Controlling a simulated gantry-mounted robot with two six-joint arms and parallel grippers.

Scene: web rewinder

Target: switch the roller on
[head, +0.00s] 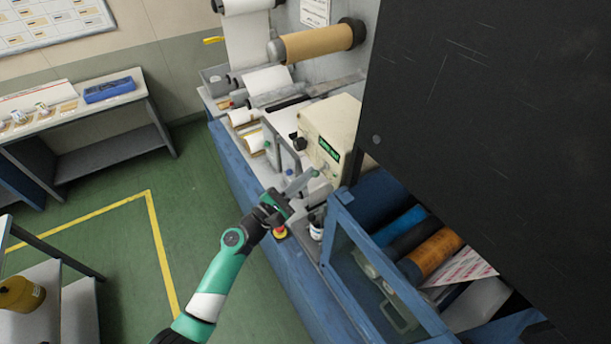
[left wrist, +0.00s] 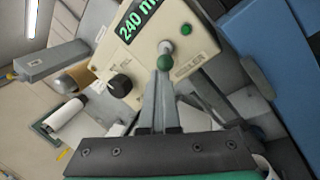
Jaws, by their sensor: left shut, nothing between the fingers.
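The cream control box (head: 338,122) stands on the blue machine bench in the head view. The left wrist view shows its face (left wrist: 200,50) close up, with a green "240 m" display (left wrist: 138,18) and a ROLLER label (left wrist: 187,66). Beside the label is a green round control (left wrist: 163,62), with a pale round part just above it. My left gripper (head: 310,176) is shut and empty, reaching toward the box's face. In the left wrist view its fingertips (left wrist: 161,78) are just below the green control; I cannot tell whether they touch it. My right gripper is not in view.
A red button (head: 280,233) sits on the bench edge below my left wrist. A large dark panel (head: 490,110) fills the right side.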

